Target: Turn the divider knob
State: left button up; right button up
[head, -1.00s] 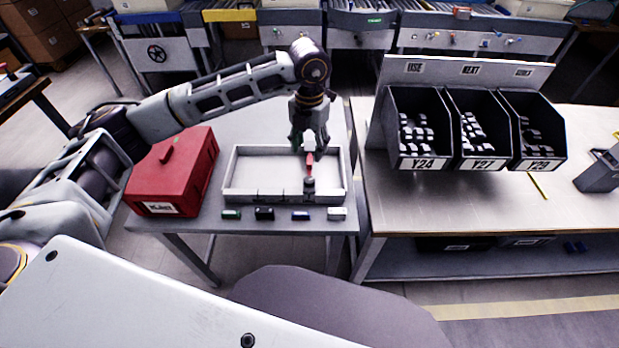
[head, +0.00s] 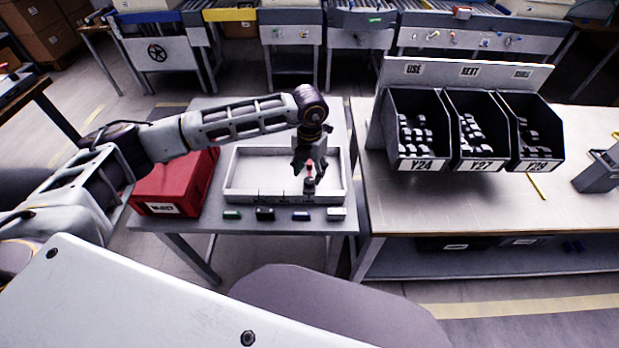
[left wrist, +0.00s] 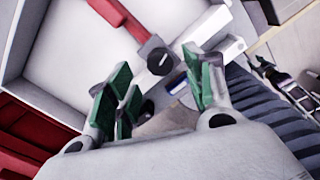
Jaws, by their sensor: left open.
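The divider knob (head: 309,186) is a dark round knob at the near wall of the white tray (head: 232,182), right of its middle. In the left wrist view the knob (left wrist: 158,60) shows a pale mark on top, at the end of a red divider bar (left wrist: 118,14). My left gripper (head: 308,172) is open and empty, pointing down just above and behind the knob in the head view. In the left wrist view the green pads of my left gripper (left wrist: 160,86) are spread apart, with the knob beyond them; I see no contact. My right gripper is not in view.
A red box (head: 175,186) stands left of the tray. Black bins (head: 420,130) stand on the bench at right.

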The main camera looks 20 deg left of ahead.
aim_at(309, 180)
pick_arm(q)
jog(key=shift+f, duration=2.2)
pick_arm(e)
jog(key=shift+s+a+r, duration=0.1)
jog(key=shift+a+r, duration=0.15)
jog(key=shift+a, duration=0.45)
